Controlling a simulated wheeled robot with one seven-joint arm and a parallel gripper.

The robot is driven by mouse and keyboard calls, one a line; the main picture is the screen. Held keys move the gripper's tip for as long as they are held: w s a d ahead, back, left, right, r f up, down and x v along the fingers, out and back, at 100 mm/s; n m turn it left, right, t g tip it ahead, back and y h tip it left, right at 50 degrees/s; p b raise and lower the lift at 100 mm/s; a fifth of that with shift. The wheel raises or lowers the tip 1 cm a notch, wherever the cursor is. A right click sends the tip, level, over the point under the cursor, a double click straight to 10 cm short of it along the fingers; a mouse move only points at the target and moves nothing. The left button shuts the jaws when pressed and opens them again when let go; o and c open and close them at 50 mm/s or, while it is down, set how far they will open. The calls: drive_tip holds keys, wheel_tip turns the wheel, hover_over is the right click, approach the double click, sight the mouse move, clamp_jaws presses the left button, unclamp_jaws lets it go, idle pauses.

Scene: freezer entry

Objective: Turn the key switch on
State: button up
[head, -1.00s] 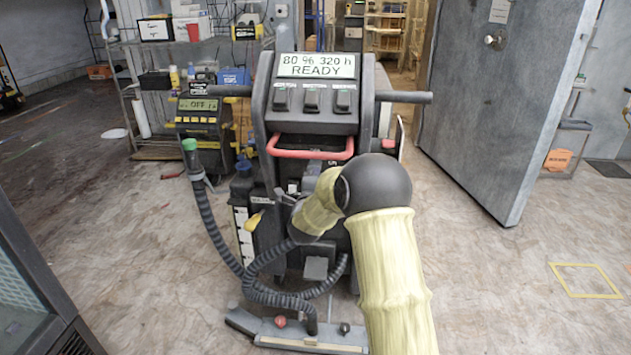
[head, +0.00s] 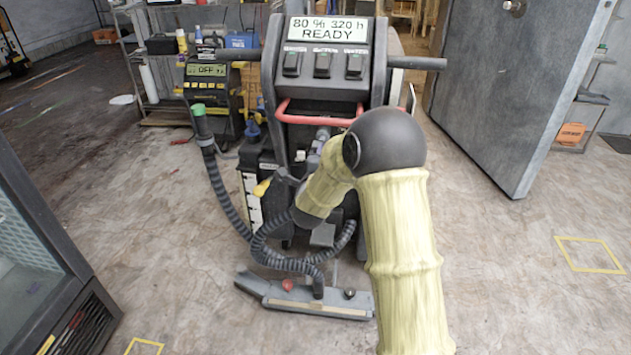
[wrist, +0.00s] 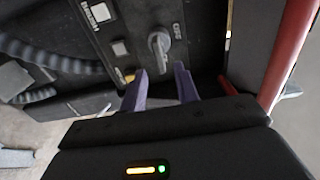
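A grey key switch (wrist: 159,46) with a long handle stands out from a dark panel (wrist: 115,45) in the wrist view. Small lettering beside it is too blurred to read. My gripper (wrist: 162,72) has its two purple fingers apart, with nothing between them. The fingertips are just short of the switch, one on either side of its line. The panel belongs to the floor machine (head: 330,80), whose display reads "80 % 320 h READY". In the head view my arm largely hides the key switch area.
A red bar handle (head: 320,121) crosses the machine's front; a red bar (wrist: 290,50) runs close on the right in the wrist view. A ribbed hose (head: 228,200) loops at the left. A grey door (head: 510,90) stands open at right.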

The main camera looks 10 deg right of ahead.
drive_tip(key=v, duration=1.1)
drive_tip(key=shift+s+p, duration=0.35)
drive_tip(key=shift+p, duration=0.05)
drive_tip(key=shift+a, duration=0.1)
drive_tip(key=s+d+f+n+g+y, duration=0.2)
drive_tip(key=s+n+g, duration=0.3)
drive_tip(key=s+n, duration=0.25)
drive_tip(key=s+d+f+n+g+y, duration=0.1)
drive_tip(key=s+f+n+g+y, duration=0.1)
drive_tip(key=s+n+g, duration=0.45)
drive_tip(key=s+d+f+n+g+y, duration=0.2)
drive_tip(key=s+f+n+g, duration=0.1)
drive_tip(key=s+n, duration=0.6)
wheel_tip(320, 180, up, 36)
drive_tip(key=m+p, duration=0.1)
drive_tip(key=p, duration=3.5)
drive_tip(key=shift+s+a, duration=0.2)
drive_tip(key=shift+a, duration=0.05)
